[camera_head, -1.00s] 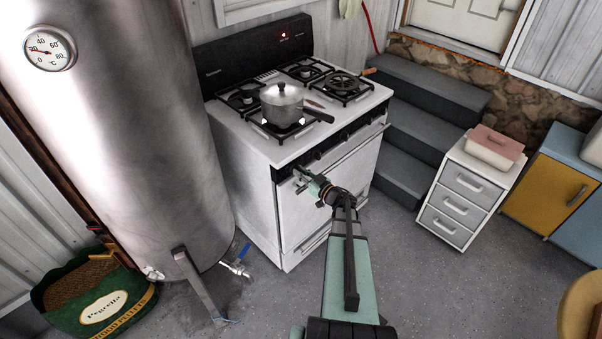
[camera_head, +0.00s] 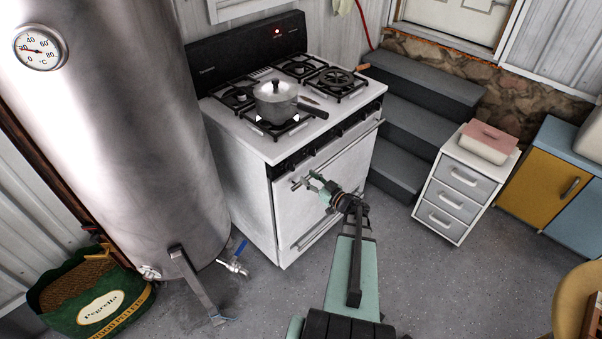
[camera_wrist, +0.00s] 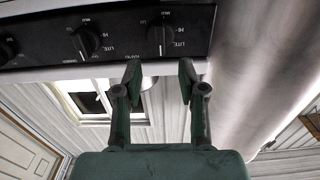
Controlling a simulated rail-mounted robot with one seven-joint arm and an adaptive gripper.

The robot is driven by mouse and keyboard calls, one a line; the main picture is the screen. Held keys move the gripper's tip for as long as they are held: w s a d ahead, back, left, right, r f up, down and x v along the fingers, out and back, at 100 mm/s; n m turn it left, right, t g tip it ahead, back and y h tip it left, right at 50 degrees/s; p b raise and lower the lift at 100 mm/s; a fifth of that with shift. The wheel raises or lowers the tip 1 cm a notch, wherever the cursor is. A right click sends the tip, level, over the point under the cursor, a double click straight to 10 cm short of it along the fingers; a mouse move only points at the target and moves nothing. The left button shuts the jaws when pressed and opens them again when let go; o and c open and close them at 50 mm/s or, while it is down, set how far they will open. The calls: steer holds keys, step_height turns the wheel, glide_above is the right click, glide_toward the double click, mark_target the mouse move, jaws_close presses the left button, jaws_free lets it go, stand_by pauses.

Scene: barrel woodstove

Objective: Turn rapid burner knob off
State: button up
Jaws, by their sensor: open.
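The white stove (camera_head: 240,180) has a black front control strip (camera_head: 325,142) with knobs along it. In the wrist view, the strip (camera_wrist: 120,30) crosses the top with its lettering inverted. One black knob (camera_wrist: 160,36) lies beyond the gap between my fingertips. Another knob (camera_wrist: 86,42) is to its left, and a third shows partly at the left edge. I cannot clearly read which is the rapid burner knob. My gripper (camera_wrist: 160,72) is open and empty, its fingertips apart from the knobs. In the head view, my gripper (camera_head: 306,182) is in front of the oven door's upper left.
A lidded metal pot (camera_head: 275,101) stands on a front burner, with bright spots below it. A tall steel tank (camera_head: 110,130) stands close left of the stove. Grey steps (camera_head: 410,135) and a white drawer unit (camera_head: 465,190) are to the right. Floor in front is open.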

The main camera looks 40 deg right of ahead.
steer(key=shift+s+d, duration=0.2)
steer(key=shift+s, duration=2.15)
steer(key=s+d+f+m+g+h, duration=0.4)
steer(key=d+f+g+h, duration=0.1)
steer(key=d+h, duration=0.5)
steer(key=s+a+f+m+g, duration=0.2)
steer(key=s+f+g, duration=0.15)
steer(key=f, duration=0.25)
steer(key=s+a+f+m+g, duration=0.1)
steer(key=s+a+f+g, duration=0.15)
steer(key=f+g, duration=0.3)
steer(key=s+a+f+g+y+b, duration=0.1)
steer(key=s+a+f+g+y, duration=0.3)
steer(key=a, duration=0.6)
steer(key=s+a+f+g+y+b, duration=0.1)
steer(key=s+a+f+y, duration=0.15)
steer(key=a+f, duration=0.5)
steer(key=s+a+n+g, duration=0.2)
steer(key=s+a, duration=0.2)
steer(key=a, duration=0.5)
steer(key=s+a+n+g+y+b, duration=0.1)
steer(key=s+a, duration=0.4)
steer(key=a, duration=0.5)
steer(key=s+a+n+g+y+b, duration=0.1)
steer(key=s+a+n+g, duration=0.1)
steer(key=a, duration=0.7)
steer(key=shift+s+a+f+n+g, duration=0.25)
steer(key=shift+s+n+g, duration=0.25)
steer(key=shift+s, duration=0.65)
